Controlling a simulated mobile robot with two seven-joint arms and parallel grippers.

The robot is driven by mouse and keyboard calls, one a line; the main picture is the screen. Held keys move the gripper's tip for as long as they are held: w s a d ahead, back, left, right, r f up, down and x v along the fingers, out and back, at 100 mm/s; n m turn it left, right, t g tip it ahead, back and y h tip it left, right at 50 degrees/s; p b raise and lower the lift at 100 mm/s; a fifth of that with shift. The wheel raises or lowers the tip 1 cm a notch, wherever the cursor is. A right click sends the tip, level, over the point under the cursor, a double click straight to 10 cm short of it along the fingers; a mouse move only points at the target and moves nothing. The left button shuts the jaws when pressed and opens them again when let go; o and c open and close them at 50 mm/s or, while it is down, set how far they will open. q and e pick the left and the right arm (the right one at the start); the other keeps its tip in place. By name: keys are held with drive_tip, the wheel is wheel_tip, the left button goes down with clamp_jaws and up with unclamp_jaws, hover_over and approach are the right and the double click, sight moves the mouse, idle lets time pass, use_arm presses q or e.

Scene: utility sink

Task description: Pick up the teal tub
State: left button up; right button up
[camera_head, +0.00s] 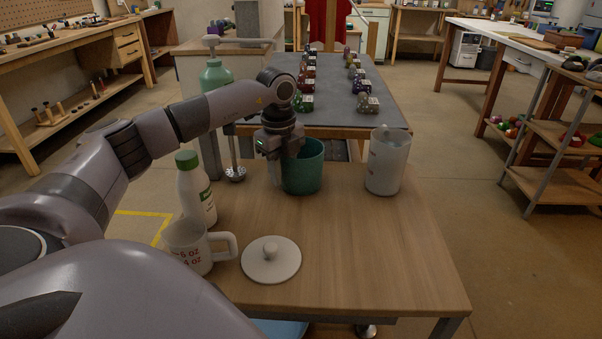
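The teal tub (305,172) stands upright on the wooden table (365,245), near its far edge. My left gripper (279,168) points down at the tub's left rim. A pale finger shows in front of the tub's left side, and the other finger is hidden, so I cannot tell how far apart the fingers are or whether they touch the wall. My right gripper is not in view.
A white translucent pitcher (388,162) stands right of the tub. A white bottle with a green cap (196,190), a measuring cup (188,247) and a round white lid (271,260) are nearer me. The table's right front is clear.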

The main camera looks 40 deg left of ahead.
use_arm(q)
drive_tip(key=shift+f, duration=0.45)
clamp_jaws()
drive_tip(key=shift+r, duration=0.1)
